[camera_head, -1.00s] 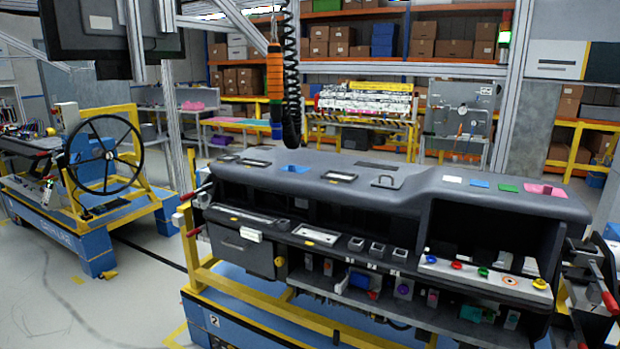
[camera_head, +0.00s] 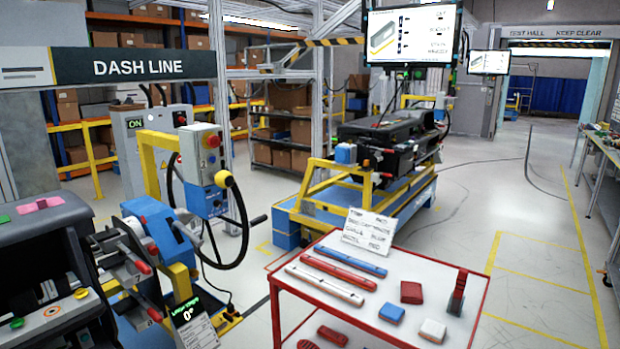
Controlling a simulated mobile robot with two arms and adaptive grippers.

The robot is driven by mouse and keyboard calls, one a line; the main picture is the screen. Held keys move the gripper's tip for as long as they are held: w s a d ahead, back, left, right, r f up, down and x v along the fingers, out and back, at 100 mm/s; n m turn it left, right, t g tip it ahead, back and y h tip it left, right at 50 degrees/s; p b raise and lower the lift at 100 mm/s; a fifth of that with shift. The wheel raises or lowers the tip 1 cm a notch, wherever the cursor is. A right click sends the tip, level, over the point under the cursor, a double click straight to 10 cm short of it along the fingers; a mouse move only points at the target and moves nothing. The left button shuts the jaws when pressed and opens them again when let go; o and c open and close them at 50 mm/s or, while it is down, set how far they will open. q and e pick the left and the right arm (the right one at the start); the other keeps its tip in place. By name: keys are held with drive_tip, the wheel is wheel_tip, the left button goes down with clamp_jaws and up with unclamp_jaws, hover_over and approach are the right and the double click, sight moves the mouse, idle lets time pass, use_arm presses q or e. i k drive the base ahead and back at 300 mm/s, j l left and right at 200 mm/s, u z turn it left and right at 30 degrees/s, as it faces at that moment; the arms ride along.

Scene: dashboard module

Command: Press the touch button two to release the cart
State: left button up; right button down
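Neither of my grippers is in view. A black dashboard module (camera_head: 25,245) stands at the left edge, cut off by the picture. Beside it is a yellow post with a grey and blue control box (camera_head: 204,172) carrying a red mushroom button (camera_head: 213,141) and a yellow knob (camera_head: 223,179). I cannot make out a button marked two. A blue cart (camera_head: 313,219) with a yellow frame stands further back and bears another dark dashboard module (camera_head: 388,135).
A red-edged table (camera_head: 285,280) with bars and small blocks stands at front right. A grey cabinet (camera_head: 135,130) shows "ON". The floor at right is clear.

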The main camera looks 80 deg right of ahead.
sight(223, 180)
drive_tip(key=z, duration=2)
